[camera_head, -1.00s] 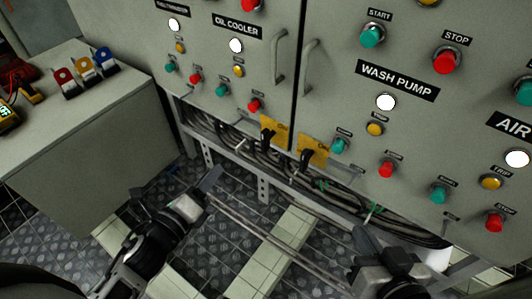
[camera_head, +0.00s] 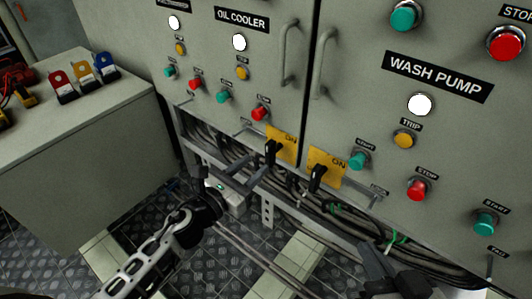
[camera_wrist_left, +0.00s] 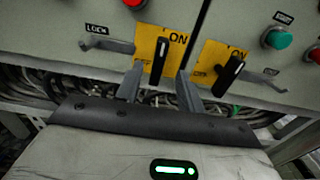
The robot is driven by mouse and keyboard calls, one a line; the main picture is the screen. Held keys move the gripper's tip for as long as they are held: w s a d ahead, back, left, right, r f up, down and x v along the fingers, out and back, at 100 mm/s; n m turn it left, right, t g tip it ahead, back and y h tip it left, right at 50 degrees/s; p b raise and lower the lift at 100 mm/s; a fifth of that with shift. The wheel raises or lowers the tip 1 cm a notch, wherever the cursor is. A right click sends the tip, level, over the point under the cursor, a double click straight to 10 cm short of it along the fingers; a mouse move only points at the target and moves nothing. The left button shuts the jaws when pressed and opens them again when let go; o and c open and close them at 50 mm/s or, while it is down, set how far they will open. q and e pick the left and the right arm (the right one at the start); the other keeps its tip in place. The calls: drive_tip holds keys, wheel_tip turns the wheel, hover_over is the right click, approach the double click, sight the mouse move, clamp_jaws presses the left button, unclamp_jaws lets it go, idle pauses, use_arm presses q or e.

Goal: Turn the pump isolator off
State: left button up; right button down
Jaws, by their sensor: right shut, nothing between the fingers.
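Two yellow isolator plates marked ON carry black handles low on the grey cabinets. The left isolator (camera_head: 281,146) is below the oil cooler controls, and the right isolator (camera_head: 325,170) is below the wash pump controls. Both handles stand nearly upright, tilted in the picture. My left gripper (camera_head: 254,168) is open just below and in front of the left isolator. In the left wrist view its fingers (camera_wrist_left: 158,90) are apart, below and either side of the left black handle (camera_wrist_left: 157,62), with no clear contact. My right gripper (camera_head: 372,258) is shut and empty at the lower right, away from both isolators.
Metal lock levers (camera_wrist_left: 108,44) project beside the isolators. Exposed cables (camera_head: 225,147) run beneath the cabinets. Several buttons and two vertical door handles (camera_head: 287,55) are above. A grey bench (camera_head: 75,140) with padlocks (camera_head: 83,75) stands left.

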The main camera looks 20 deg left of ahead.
sight(267, 154)
use_arm(q)
drive_tip(key=x, duration=0.6)
clamp_jaws()
